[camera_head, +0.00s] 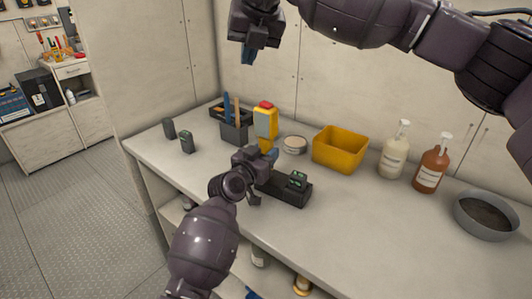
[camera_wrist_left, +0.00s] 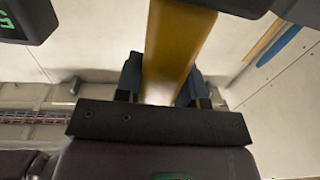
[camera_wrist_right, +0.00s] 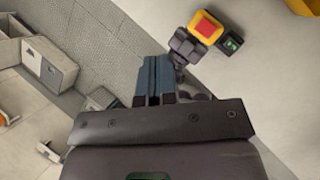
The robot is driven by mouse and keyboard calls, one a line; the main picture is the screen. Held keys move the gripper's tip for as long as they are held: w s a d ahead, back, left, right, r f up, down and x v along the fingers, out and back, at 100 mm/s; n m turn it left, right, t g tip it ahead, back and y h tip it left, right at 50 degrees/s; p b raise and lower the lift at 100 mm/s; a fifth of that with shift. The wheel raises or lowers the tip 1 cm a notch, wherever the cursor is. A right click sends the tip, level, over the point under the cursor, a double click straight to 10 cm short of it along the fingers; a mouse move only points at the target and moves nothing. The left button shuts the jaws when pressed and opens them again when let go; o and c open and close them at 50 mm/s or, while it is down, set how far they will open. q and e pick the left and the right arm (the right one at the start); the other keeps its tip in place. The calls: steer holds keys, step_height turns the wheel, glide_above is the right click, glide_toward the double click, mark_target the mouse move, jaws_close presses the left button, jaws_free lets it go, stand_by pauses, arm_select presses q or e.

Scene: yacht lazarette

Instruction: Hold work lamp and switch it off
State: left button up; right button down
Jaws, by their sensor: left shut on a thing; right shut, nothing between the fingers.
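The work lamp (camera_head: 265,122) is yellow with a grey face and a red button on top. It stands upright above the counter, near the grey tool caddy. My left gripper (camera_head: 270,154) is shut on its lower part; the left wrist view shows the yellow body (camera_wrist_left: 175,50) between the blue fingers. My right gripper (camera_head: 248,55) is shut and empty, high above and to the left of the lamp. In the right wrist view the closed fingers (camera_wrist_right: 153,75) are apart from the lamp, and the red button (camera_wrist_right: 206,27) shows beyond them. The lamp's lower end is hidden in the head view.
A black charger base (camera_head: 290,193) with a green display lies right of my left gripper. A grey caddy (camera_head: 235,130), a yellow bin (camera_head: 340,149), two pump bottles (camera_head: 395,152) (camera_head: 432,168) and a grey bowl (camera_head: 486,214) stand on the counter. The front right counter is clear.

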mark_target(264, 102)
steer(key=shift+w+d+f+m+g+h, duration=0.55)
steer(key=shift+f+m, duration=0.75)
steer(key=shift+m, duration=4.25)
steer(key=shift+w+d+f+m+g+h, duration=0.35)
steer(key=shift+w+f+m, duration=0.7)
steer(key=shift+m, duration=4.45)
steer(key=shift+w+d+f+m+g+h, duration=0.5)
steer(key=shift+f+m, duration=1.05)
steer(key=shift+m, duration=4)
steer(key=shift+s+d+f, duration=0.1)
steer(key=shift+f, duration=1.25)
steer(key=shift+r, duration=3.6)
